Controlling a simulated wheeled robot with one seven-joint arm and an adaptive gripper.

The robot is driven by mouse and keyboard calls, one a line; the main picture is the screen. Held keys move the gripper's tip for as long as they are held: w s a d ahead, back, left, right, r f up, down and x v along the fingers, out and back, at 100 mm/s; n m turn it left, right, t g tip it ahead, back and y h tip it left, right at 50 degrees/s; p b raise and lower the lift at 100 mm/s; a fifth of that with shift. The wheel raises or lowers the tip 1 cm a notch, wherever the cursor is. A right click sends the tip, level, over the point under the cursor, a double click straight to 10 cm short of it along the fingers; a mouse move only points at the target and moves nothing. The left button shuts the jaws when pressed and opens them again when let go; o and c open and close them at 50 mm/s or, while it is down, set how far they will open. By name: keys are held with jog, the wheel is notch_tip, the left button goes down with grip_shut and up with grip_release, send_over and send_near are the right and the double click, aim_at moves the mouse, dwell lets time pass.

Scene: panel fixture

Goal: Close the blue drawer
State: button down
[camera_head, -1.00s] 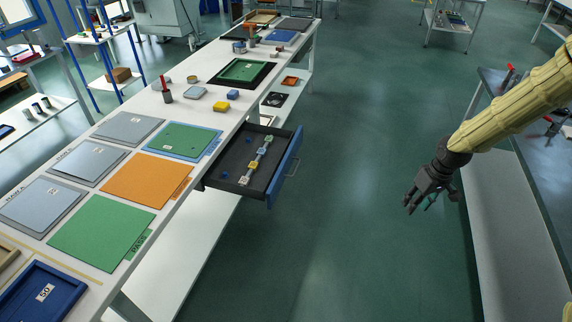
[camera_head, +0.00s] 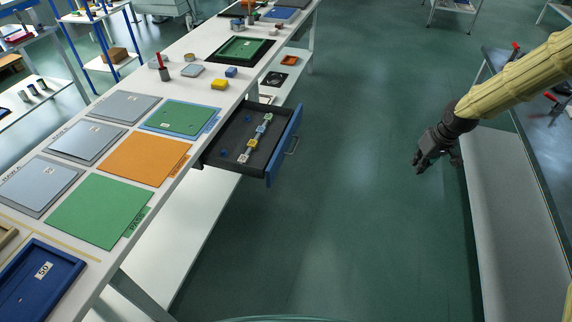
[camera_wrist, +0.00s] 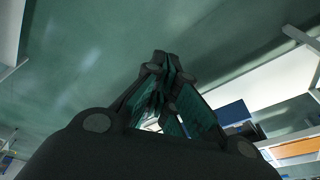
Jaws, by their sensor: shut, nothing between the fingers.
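The blue drawer (camera_head: 284,146) stands pulled out from the right side of the long white table. In the wrist view a blue panel (camera_wrist: 233,113), which looks like the drawer front, shows right of the fingers. My gripper (camera_head: 419,169) hangs above the green floor, well to the right of the drawer and apart from it. The fingers also show in the wrist view (camera_wrist: 168,75), closed together and empty.
The white table (camera_head: 186,97) carries green, orange and grey panels, a blue tray (camera_head: 38,283) and small parts. A grey bench (camera_head: 510,220) stands at the right beside my arm. Open floor (camera_head: 345,190) lies between the drawer and my gripper.

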jog(key=w+a+f+m+t+y+b, duration=0.1)
jog(key=w+a+f+m+t+b, duration=0.2)
jog(key=w+a+f+b, duration=0.4)
jog(key=m+t+y+b, duration=0.6)
jog(key=m+t+b, duration=0.5)
jog(key=b, duration=1.4)
send_near(280, 159)
jog(key=w+m, duration=0.1)
jog(key=w, duration=0.3)
jog(key=shift+w+a+f+g, duration=0.1)
jog(key=shift+a+g, duration=0.05)
jog(key=shift+a, duration=0.3)
jog(key=shift+w+a+g, duration=0.1)
jog(key=shift+a+g, duration=0.05)
jog(key=shift+a, duration=0.25)
